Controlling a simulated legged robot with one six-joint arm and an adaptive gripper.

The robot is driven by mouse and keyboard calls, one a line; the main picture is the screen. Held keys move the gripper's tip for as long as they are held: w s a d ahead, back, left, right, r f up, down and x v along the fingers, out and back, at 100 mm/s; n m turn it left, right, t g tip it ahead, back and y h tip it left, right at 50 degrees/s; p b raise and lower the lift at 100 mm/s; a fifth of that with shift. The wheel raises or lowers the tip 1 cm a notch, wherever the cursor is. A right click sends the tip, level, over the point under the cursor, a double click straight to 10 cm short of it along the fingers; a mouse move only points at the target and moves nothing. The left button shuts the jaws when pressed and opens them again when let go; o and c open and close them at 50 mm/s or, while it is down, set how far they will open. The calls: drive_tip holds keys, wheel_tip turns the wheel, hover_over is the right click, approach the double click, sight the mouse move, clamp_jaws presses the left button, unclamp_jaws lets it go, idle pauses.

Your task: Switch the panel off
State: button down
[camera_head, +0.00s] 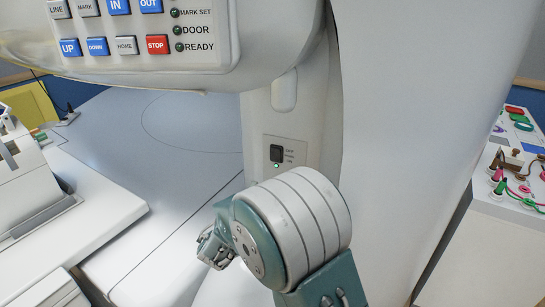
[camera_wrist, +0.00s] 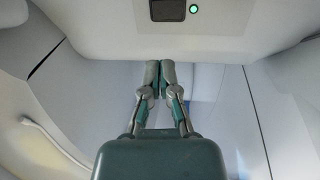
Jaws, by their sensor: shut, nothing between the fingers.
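A small switch plate (camera_head: 291,152) is on the white column of the machine in the head view. It bears a black square switch (camera_head: 277,153) with a small lit green lamp (camera_head: 277,166) below it and small labels at its right, too fine to read surely. In the head view my gripper (camera_head: 213,248) is lower left of the switch.
A button console (camera_head: 140,30) with IN, OUT, UP, DOWN and STOP keys overhangs at upper left. A large white curved housing (camera_head: 400,130) stands at right of the switch. A table of coloured connectors and cables (camera_head: 520,170) is at far right. White equipment (camera_head: 30,180) stands at left.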

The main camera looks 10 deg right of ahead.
drive_tip(key=shift+d, duration=0.1)
approach(275, 152)
drive_tip(key=x, duration=0.8)
drive_tip(key=shift+s, duration=0.1)
